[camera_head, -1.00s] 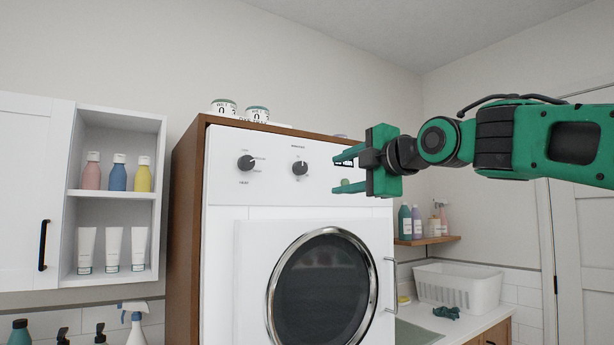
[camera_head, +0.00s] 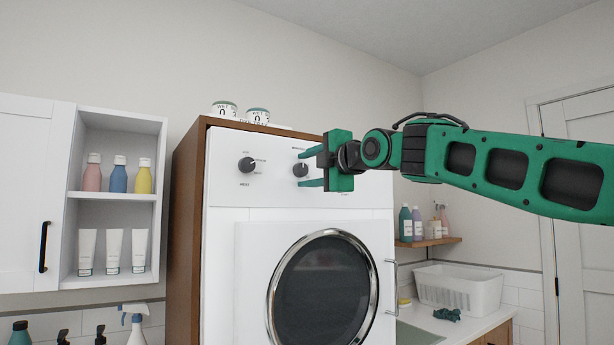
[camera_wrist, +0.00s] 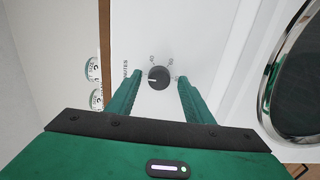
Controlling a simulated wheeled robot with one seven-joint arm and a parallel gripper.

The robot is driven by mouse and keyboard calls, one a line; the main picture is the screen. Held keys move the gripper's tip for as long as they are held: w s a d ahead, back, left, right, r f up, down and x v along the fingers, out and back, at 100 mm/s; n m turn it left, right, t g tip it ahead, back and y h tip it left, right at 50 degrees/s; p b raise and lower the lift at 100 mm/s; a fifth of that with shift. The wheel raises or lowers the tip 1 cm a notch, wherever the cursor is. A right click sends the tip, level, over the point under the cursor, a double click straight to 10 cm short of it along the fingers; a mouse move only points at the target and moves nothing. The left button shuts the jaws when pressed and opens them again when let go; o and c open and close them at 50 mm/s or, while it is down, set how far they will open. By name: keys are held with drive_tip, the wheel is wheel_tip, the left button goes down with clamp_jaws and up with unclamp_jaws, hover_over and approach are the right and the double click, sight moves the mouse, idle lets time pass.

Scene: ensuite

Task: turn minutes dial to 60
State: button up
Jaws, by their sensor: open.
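The minutes dial is a round dark knob (camera_head: 300,170) on the right part of the white machine's control panel (camera_head: 350,182). In the wrist view the same knob (camera_wrist: 159,77) sits beyond and between the two green fingers, with the word "MINUTES" to its left and small numbers around it. A light pointer mark shows on its left side. My gripper (camera_head: 311,168) is open, its fingers above and below the knob in the head view. I cannot tell if the fingers touch it. A second dark dial (camera_head: 246,164) is to the left.
The machine's round door (camera_head: 323,290) is below the panel, with a handle (camera_head: 391,285) at right. Two small containers (camera_head: 241,112) stand on top of the wooden housing (camera_head: 187,240). A shelf of bottles (camera_head: 118,195) is at left, and a white basket (camera_head: 458,288) at lower right.

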drive_tip(key=shift+w+a, duration=0.1)
drive_tip(key=shift+w, duration=0.05)
drive_tip(key=c, duration=1)
drive_tip(key=shift+c, duration=0.2)
